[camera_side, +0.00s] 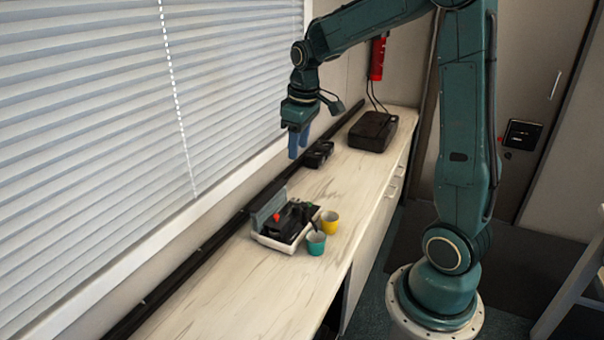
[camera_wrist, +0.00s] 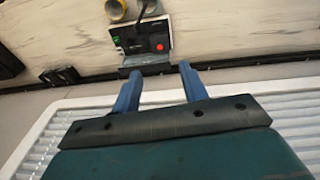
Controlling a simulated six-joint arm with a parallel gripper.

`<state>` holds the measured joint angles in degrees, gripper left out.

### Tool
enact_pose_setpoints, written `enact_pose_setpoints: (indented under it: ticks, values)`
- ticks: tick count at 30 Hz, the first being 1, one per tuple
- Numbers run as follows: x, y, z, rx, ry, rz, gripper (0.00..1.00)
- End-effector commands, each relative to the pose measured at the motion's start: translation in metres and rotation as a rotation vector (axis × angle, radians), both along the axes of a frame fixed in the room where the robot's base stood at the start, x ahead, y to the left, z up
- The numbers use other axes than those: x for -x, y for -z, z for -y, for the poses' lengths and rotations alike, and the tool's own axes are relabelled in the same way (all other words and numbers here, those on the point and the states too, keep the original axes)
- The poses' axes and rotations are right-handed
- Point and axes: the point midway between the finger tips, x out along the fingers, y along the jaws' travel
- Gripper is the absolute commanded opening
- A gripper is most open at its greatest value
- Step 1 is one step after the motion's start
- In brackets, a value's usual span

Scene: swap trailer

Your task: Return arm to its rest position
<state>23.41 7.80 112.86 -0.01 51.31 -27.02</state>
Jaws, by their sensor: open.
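My gripper (camera_side: 298,144) has blue fingers and hangs above the counter near the window, pointing down. In the wrist view its two fingers (camera_wrist: 160,88) stand apart with nothing between them, so it is open and empty. My arm is bent over the counter from its base at the right. The gripper is clear of everything on the counter.
A pale counter (camera_side: 308,192) runs along the window blinds (camera_side: 90,110).

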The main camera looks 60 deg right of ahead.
Motion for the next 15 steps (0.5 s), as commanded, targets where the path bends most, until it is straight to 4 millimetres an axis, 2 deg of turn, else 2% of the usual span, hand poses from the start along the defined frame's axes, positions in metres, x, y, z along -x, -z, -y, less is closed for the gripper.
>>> enact_pose_setpoints:
  ticks: [1, 6, 15]
  values:
    - [0.006, -0.009, -0.011, 0.005, -0.001, 0.018, 0.43]
    - [0.027, -0.031, -0.042, 0.011, 0.006, 0.07, 0.43]
    - [0.072, -0.057, -0.09, 0.007, 0.019, 0.164, 0.43]
